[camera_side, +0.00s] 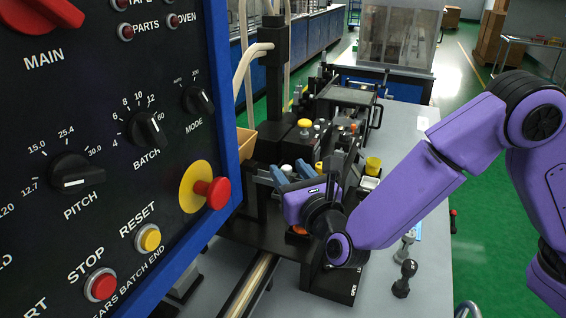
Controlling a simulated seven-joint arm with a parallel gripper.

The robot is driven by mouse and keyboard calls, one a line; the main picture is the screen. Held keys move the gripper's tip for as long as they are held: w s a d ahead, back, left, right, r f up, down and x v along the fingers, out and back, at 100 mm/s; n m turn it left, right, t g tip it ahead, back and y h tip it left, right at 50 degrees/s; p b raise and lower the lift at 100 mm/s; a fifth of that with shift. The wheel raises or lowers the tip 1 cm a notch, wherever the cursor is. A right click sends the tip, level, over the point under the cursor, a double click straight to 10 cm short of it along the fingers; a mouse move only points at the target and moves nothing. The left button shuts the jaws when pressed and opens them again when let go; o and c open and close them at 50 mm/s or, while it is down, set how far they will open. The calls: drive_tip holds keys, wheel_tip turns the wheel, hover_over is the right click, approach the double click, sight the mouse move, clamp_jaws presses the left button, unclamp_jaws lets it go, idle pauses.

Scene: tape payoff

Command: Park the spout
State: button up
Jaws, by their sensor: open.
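My gripper (296,192) is at the end of the purple arm, over the dark machine (300,140) in the middle of the side view. It is open, and its fingertips are mostly hidden among the machine parts. Two blue-grey pieces (281,177) show right beside it; I cannot tell what they belong to. I cannot pick out the spout with certainty; my wrist covers part of the machine there. An orange part (298,230) shows just below my wrist.
A large control panel (110,130) with knobs and a red stop button (213,192) fills the left. A yellow knob (304,124) and a yellow cup (373,166) stand on the machine. A dark knobbed tool (404,278) stands on the grey table (428,262).

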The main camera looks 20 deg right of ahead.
sight(287, 171)
drive_tip(key=shift+w, duration=2)
clamp_jaws()
drive_tip(key=shift+s+a+h, duration=0.1)
drive_tip(key=shift+h, duration=0.2)
drive_tip(key=m+h, duration=0.1)
drive_tip(key=h, duration=0.1)
drive_tip(key=m+h, duration=0.1)
drive_tip(key=shift+s+a+m, duration=0.3)
drive_tip(key=shift+s+a, duration=0.05)
drive_tip(key=shift+s, duration=0.05)
drive_tip(key=shift+s+a+m+g+h, duration=0.15)
drive_tip(key=shift+m+g+h, duration=0.4)
drive_tip(key=shift+h, duration=0.45)
drive_tip(key=shift+s+a+m+g+h, duration=0.2)
drive_tip(key=shift+m+g+h, duration=0.2)
drive_tip(key=shift+m+h, duration=0.45)
drive_tip(key=shift+s+a+m+g+h, duration=0.15)
drive_tip(key=shift+m+g+h, duration=0.35)
drive_tip(key=shift+h, duration=0.65)
